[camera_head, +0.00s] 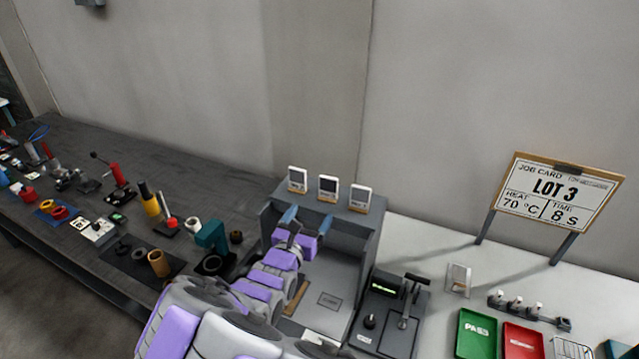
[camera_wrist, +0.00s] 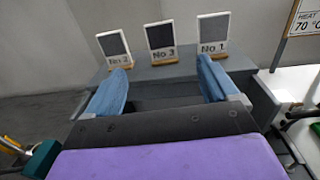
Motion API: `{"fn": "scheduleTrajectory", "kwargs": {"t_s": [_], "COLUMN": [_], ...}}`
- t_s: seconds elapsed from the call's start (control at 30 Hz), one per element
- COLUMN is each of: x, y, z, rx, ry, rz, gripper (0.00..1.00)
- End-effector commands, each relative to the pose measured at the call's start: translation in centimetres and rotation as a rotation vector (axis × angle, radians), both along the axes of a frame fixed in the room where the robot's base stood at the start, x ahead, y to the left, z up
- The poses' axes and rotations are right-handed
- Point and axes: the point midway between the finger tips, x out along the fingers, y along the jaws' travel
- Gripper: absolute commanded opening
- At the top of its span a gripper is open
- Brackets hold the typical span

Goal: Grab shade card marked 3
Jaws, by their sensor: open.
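Three shade cards stand in a row on top of a grey box (camera_head: 345,223). The card marked No 3 (camera_wrist: 161,38) is the middle one in the wrist view, and it also shows in the head view (camera_head: 327,187). The card No 2 (camera_wrist: 115,45) is to its left and the card No 1 (camera_wrist: 213,33) to its right.
A job card sign (camera_head: 558,195) reading LOT 3 stands on the white table at right. A black device with a lever (camera_head: 392,310), a green PASS tray (camera_head: 477,333) and a red tray (camera_head: 522,340) are nearby. Several tools and rolls crowd the dark bench (camera_head: 150,160) at left.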

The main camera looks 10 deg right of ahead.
Motion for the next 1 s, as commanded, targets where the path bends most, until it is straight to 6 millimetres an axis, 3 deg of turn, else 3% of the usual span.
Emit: {"fn": "scheduleTrajectory", "kwargs": {"t_s": [0.33,0.53,1.0], "x": [5.4,8.4,11.9], "y": [-1.3,-3.1,-5.6], "z": [-0.4,-0.3,-0.3], "rx": [-0.009,-0.010,-0.004], "ry": [-0.004,-0.003,-0.001], "rz": [-0.004,-0.004,-0.005], "gripper": [0.87,0.87,0.87]}}
